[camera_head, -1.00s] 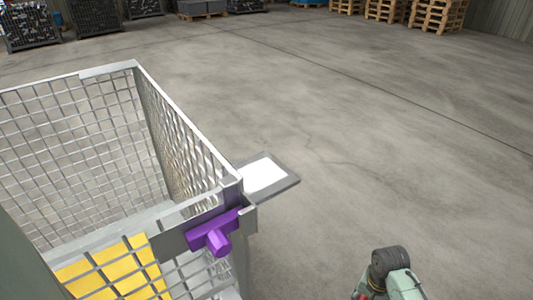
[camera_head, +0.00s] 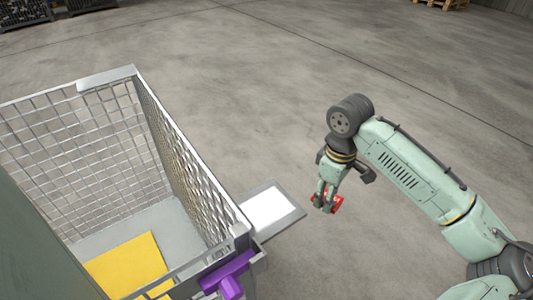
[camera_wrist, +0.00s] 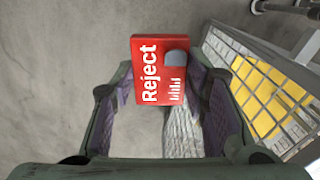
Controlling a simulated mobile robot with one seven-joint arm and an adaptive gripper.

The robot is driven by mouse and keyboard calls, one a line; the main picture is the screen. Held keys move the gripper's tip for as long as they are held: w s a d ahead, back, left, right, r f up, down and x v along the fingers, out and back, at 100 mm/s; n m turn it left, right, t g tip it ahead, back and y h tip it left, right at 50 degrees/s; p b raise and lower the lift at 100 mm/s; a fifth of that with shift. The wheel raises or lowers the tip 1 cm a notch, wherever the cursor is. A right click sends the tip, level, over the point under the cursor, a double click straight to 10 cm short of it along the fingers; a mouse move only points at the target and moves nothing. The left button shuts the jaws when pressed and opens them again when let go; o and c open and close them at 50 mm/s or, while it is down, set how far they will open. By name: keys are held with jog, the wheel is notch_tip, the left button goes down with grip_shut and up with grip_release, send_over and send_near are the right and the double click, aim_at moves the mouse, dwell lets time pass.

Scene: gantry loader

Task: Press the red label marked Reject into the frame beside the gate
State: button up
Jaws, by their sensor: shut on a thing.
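The red label (camera_wrist: 158,70), with the white word Reject and a white bar pattern, is held between the fingers of my gripper (camera_wrist: 160,90) in the wrist view. In the head view its red edge (camera_head: 337,204) shows at the fingertips of my gripper (camera_head: 326,200). The gripper is shut on it, in the air to the right of the frame. The frame (camera_head: 296,212), grey-rimmed with a white inside, sticks out from the cage's right side. A gap separates label and frame. The purple latch (camera_head: 229,277) of the gate is at the cage's near right corner.
A wire mesh cage (camera_head: 182,150) stands at the left with a yellow panel (camera_head: 125,266) inside. Its top rail (camera_head: 105,79) and right wall rise beside the frame. Open concrete floor (camera_head: 270,90) lies behind and right. Pallets and bins are far back.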

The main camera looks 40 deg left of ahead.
jog(key=s+a+r+n+p, duration=0.2)
jog(key=s+a+r+n, duration=0.15)
jog(key=r, duration=0.45)
jog(key=s+a+r+n+p, duration=0.25)
jog(key=s+r+n, duration=0.25)
jog(key=r, duration=0.3)
jog(key=r+n+b, duration=0.1)
jog(key=n+b, duration=0.1)
jog(key=n, duration=0.4)
send_over(267, 207)
jog(key=shift+s+f+b, duration=0.15)
jog(key=shift+f+b, duration=0.05)
jog(key=shift+b, duration=0.3)
notch_tip(267, 207, down, 5)
jog(key=b, duration=0.5)
jog(key=shift+f+b, duration=0.4)
jog(key=shift+f, duration=0.5)
jog(key=shift+p, duration=1.05)
jog(key=shift+f, duration=0.2)
jog(key=shift+f, duration=0.2)
